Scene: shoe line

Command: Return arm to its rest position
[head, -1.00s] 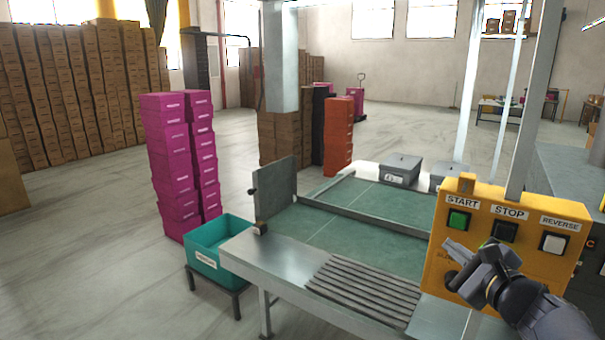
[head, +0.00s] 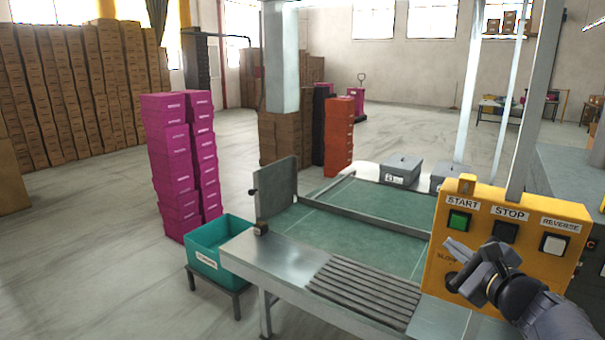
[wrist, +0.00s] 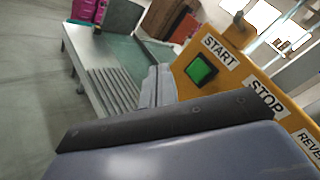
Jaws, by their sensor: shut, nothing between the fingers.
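My gripper (head: 458,250) is shut and empty in the head view, in front of the yellow control box at the right. Its fingertips appear just below the green START button (head: 458,221) in the picture; I cannot tell the gap between them and the panel. The control box (head: 440,262) carries START, STOP and REVERSE buttons, and my gripper and arm hide part of its lower face. In the wrist view, my gripper (wrist: 158,88) shows beside the box, left of the green button (wrist: 200,70).
The conveyor table (head: 300,246) with a green belt (head: 385,205) stands left of the box. A grey shoe box (head: 401,170) sits on its far side. A teal bin (head: 222,245) on a stand is at the table's left. Pink stacks (head: 180,165) stand behind it; open floor lies left.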

